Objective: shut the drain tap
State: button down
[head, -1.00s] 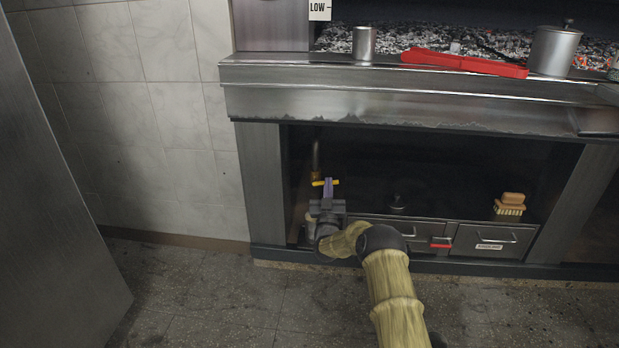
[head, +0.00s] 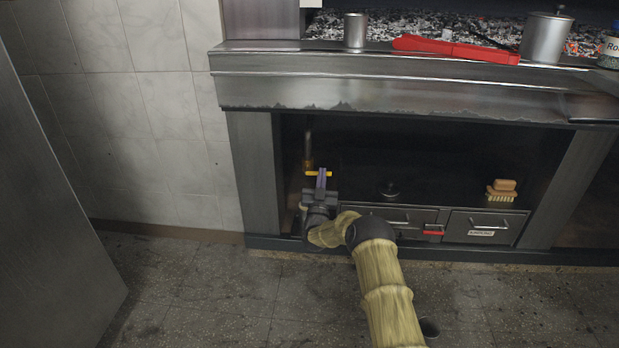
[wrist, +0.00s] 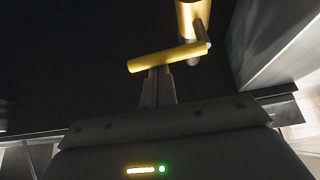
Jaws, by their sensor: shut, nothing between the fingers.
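The drain tap (head: 308,163) is a brass pipe and body at the left inside the dark bay under the grill. Its yellow lever (head: 319,173) lies crosswise, roughly level, sticking out to the right of the pipe. In the wrist view the brass body (wrist: 193,16) is at the top and the yellow lever (wrist: 165,58) slants down to the left from it. My gripper (head: 321,178) is shut and empty, its fingertips right at the lever. In the wrist view the fingertips (wrist: 157,76) end just at the lever's near edge. I cannot tell whether they touch.
A brush (head: 503,191) rests on top at right. The bay's left post (head: 254,170) is close to my gripper.

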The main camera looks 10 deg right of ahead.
notch_tip(320, 180, up, 4)
jog(key=r+p, duration=0.1)
jog(key=p, duration=0.2)
jog(key=p+v, duration=0.4)
jog(key=v, duration=0.7)
jog(key=shift+d+f+p, duration=0.2)
jog(key=shift+f+p, duration=0.15)
jog(key=shift+f, duration=0.1)
